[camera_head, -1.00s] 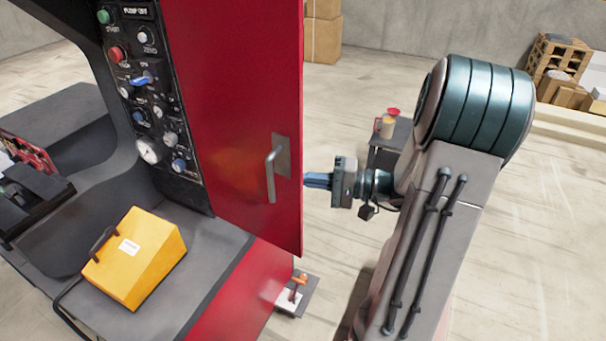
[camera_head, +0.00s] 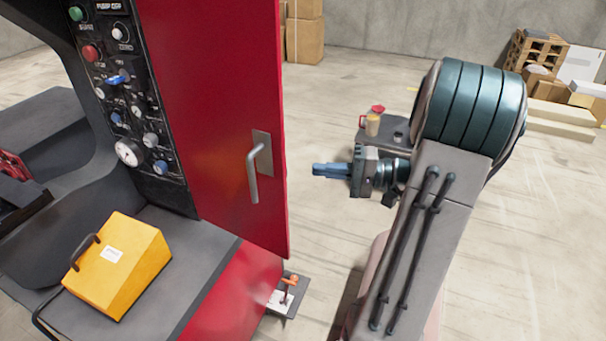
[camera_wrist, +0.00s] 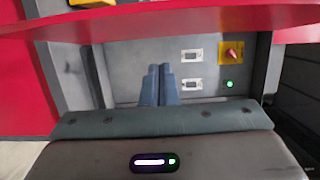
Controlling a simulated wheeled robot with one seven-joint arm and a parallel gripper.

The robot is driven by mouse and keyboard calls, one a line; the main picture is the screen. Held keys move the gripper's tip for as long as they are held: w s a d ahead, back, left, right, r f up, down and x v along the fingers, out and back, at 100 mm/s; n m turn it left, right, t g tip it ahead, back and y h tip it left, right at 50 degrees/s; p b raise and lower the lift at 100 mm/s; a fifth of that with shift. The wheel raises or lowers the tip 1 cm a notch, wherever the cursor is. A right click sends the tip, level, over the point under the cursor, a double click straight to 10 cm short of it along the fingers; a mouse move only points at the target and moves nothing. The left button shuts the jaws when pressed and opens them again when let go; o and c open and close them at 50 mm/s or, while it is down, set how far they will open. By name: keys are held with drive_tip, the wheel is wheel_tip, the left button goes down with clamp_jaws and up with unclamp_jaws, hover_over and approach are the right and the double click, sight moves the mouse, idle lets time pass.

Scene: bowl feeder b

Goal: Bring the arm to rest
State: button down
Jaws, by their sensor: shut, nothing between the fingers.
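My gripper (camera_head: 322,170) is shut and empty in the head view. Its blue fingers point left toward the red cabinet door (camera_head: 218,90), with a clear gap between them and the door edge. The door carries a silver handle (camera_head: 254,172), left of my fingertips. In the wrist view my gripper's fingers (camera_wrist: 159,72) lie close together in front of a grey panel (camera_wrist: 125,75). That panel has two small displays, a yellow plate with a red switch (camera_wrist: 231,51), and a green light (camera_wrist: 229,84).
A yellow box (camera_head: 118,265) sits on the machine's grey ledge at left. A control panel (camera_head: 125,95) is left of the door. Cardboard boxes (camera_head: 304,35) and pallets stand farther back. Open floor lies right of the machine.

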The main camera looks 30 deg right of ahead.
drive_tip(key=s+v, duration=0.1)
drive_tip(key=v, duration=0.4)
drive_tip(key=s+a+f+n+g+h, duration=0.1)
drive_tip(key=a+f+n+g+h, duration=0.1)
drive_tip(key=a+g, duration=0.8)
drive_tip(key=s+a+f+n+t+h, duration=0.1)
drive_tip(key=s+a+n+t+h, duration=0.2)
drive_tip(key=s+a+h, duration=0.5)
drive_tip(key=shift+s+a+f+n+h+b, duration=0.15)
drive_tip(key=shift+a+f+n+h+b, duration=0.25)
drive_tip(key=shift+a+n+h, duration=1.45)
drive_tip(key=shift+d+m+h, duration=0.45)
drive_tip(key=shift+m+h, duration=0.2)
drive_tip(key=shift+m, duration=0.3)
